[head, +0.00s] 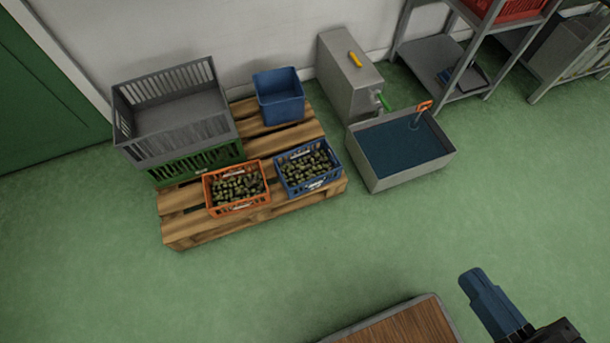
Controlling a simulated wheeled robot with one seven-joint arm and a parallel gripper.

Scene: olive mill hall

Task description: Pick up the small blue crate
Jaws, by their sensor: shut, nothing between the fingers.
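A small blue crate (325,181) with slotted sides stands upright at the front right corner of a wooden pallet (205,231). It holds many dark green olives. A plain-walled blue bin (281,107) stands behind it at the back of the pallet and looks empty. My gripper (470,275), with blue fingers and a black body, is at the bottom right, shut and empty. It is well apart from the blue crate, over the near floor.
An orange crate of olives (212,205) stands left of the blue crate. A grey crate (187,143) sits on a green crate (165,179) behind. A metal basin (415,171) of dark liquid stands right. A brown-topped surface (405,328) is near. Green floor between is clear.

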